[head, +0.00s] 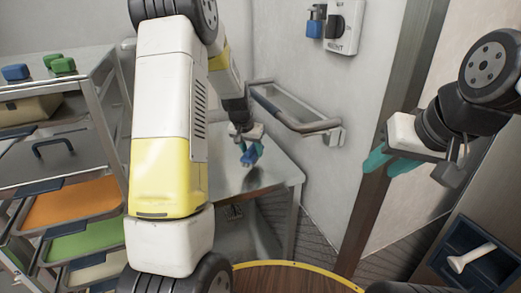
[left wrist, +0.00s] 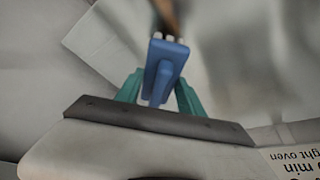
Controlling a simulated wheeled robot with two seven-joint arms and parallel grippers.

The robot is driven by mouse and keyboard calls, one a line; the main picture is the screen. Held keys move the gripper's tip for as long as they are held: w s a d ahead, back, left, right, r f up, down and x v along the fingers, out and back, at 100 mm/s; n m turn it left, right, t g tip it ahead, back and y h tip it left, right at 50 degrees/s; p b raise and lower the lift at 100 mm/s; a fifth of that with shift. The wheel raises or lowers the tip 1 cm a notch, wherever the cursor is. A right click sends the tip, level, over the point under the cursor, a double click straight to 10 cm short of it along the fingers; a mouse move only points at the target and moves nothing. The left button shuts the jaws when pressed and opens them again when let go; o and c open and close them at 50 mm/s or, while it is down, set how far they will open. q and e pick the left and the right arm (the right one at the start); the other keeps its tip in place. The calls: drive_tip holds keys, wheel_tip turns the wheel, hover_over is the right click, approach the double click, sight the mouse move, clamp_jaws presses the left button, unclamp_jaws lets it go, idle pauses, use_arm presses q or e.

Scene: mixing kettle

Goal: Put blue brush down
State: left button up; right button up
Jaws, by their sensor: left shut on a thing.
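My left gripper (head: 249,146) is shut on the blue brush (head: 250,157), over the steel table (head: 225,180) in the head view. I cannot tell whether the brush touches the tabletop. In the left wrist view the brush (left wrist: 163,72) sits between the teal fingers of my left gripper (left wrist: 160,88), with small white tips at its far end. A blurred brown strip shows beyond those tips. My right gripper (head: 390,162) is at the right of the head view, empty, with its teal fingers apart.
A rack (head: 102,100) with orange and green trays stands at the left, with blue and green blocks on top. A wall rail (head: 318,127) runs behind the table. A round wooden-looking surface (head: 290,280) is in front. A dark blue bin (head: 455,250) with a pale tool is at lower right.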

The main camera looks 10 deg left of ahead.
sight(252, 156)
use_arm(q)
drive_tip(key=shift+f, duration=1.4)
drive_tip(key=shift+f, duration=0.1)
drive_tip(key=o, duration=1.2)
drive_tip(key=v, duration=1.2)
drive_tip(key=s+d+r, duration=0.1)
drive_tip(key=s+r, duration=0.3)
drive_tip(key=s, duration=0.5)
drive_tip(key=s+d+r+n+t+h, duration=0.1)
drive_tip(key=s+r, duration=0.3)
drive_tip(key=s, duration=0.5)
drive_tip(key=s+d+r, duration=0.3)
drive_tip(key=s+r, duration=0.1)
drive_tip(key=s, duration=0.6)
drive_tip(key=shift+d+r+n+t, duration=0.2)
drive_tip(key=shift+r+n+t, duration=0.1)
drive_tip(key=shift+r, duration=0.1)
